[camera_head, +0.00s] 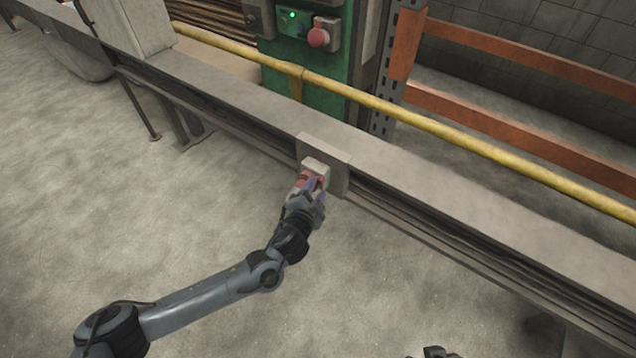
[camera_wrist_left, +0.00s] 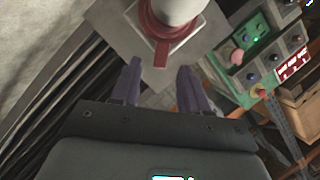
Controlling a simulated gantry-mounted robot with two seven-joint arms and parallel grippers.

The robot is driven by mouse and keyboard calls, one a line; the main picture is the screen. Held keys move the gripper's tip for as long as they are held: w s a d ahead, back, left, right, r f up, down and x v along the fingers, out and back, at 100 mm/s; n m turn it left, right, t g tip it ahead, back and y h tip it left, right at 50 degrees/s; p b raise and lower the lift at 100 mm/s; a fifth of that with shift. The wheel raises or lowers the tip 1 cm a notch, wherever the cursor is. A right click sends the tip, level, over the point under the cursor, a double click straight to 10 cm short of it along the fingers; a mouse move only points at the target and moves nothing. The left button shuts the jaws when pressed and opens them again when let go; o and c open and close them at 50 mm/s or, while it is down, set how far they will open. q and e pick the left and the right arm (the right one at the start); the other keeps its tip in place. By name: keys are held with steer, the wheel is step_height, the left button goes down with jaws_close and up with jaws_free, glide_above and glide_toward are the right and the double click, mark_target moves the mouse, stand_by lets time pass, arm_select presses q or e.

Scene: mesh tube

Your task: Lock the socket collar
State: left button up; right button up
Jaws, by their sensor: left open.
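The socket (camera_wrist_left: 128,22) is a pale grey block on a plate on the side of the rail; its pale top shows in the head view (camera_head: 316,165). A red collar (camera_wrist_left: 148,22) rings the white plug (camera_wrist_left: 178,8), and its red tab (camera_wrist_left: 162,53) points toward my left gripper. My left gripper (camera_head: 313,188) is in front of the socket. Its purple fingers (camera_wrist_left: 160,67) are open, one on each side of the tab's end; I cannot tell whether they touch it. A dark part of what looks like my right gripper (camera_head: 435,352) shows at the bottom edge.
A long grey rail (camera_head: 430,200) crosses the view behind the socket. A yellow pipe (camera_head: 450,142) runs beyond it. A green control cabinet (camera_head: 292,50) with a red button (camera_head: 318,38) stands behind. The concrete floor (camera_head: 150,230) in front is clear.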

arm_select(q)
steer(key=p+v, duration=0.2)
steer(key=v, duration=0.6)
steer(key=shift+p, duration=0.4)
steer(key=shift+f, duration=0.1)
